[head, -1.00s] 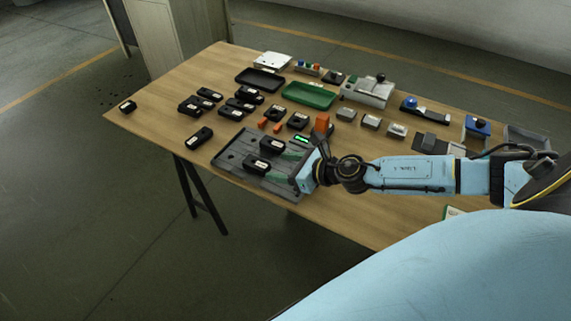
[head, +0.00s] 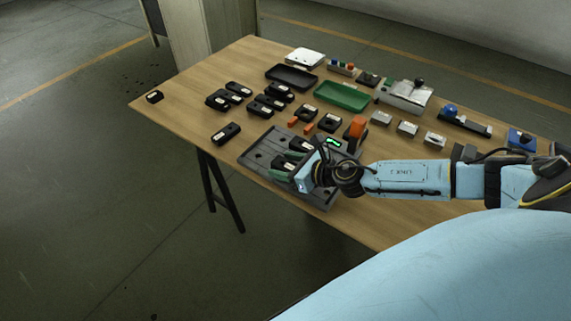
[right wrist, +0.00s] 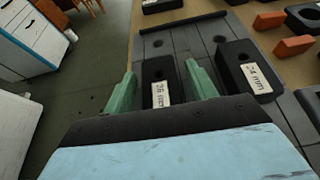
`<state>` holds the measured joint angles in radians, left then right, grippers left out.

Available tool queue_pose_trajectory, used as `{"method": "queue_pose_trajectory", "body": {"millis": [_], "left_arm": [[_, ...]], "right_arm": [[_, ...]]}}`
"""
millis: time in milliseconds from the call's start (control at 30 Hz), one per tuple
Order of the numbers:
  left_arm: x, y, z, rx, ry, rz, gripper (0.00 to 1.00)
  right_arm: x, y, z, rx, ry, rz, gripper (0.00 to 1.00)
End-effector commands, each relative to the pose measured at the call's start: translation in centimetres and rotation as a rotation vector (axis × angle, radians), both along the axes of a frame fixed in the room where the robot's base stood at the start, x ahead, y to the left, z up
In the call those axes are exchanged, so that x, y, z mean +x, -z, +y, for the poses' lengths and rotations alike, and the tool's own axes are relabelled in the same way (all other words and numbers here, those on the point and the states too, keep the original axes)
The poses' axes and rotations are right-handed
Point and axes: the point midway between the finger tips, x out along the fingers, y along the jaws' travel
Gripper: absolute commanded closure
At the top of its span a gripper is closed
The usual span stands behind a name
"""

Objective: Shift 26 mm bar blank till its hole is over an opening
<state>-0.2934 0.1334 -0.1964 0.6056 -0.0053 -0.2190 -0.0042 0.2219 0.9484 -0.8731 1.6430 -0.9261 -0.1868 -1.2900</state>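The 26 mm bar blank (right wrist: 158,92) is a black block with a white label, lying on a grey slotted plate (right wrist: 188,32). In the right wrist view my right gripper (right wrist: 160,70) has its green fingers on either side of it, with a narrow gap at each side. The 24 mm blank (right wrist: 246,72) lies to the right on the same plate. Two dark round openings show beyond the blanks. The blank's own hole is not clear. My left gripper is out of view.
More black blocks (head: 226,132) stand on the wooden table left of and behind the plate. Orange pieces (head: 309,128), a green tray (head: 343,96) and a black tray (head: 291,78) lie behind. An upright orange part (head: 357,127) stands close to my right wrist.

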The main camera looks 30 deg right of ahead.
Motion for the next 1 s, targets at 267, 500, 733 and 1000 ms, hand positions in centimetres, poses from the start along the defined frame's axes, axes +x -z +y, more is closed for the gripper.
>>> {"method": "queue_pose_trajectory", "body": {"millis": [267,500,733,1000], "left_arm": [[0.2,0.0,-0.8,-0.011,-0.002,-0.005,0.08],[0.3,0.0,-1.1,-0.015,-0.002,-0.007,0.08],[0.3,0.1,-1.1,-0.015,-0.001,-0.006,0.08],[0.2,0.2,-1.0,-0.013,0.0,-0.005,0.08]], "right_arm": [[0.0,0.0,0.0,0.0,-0.001,0.0,0.8],[0.0,0.0,0.0,0.0,-0.001,0.0,1.0],[-0.2,0.0,0.0,0.0,-0.006,0.001,1.0],[-0.5,0.0,0.1,0.0,-0.016,0.0,1.0]]}}
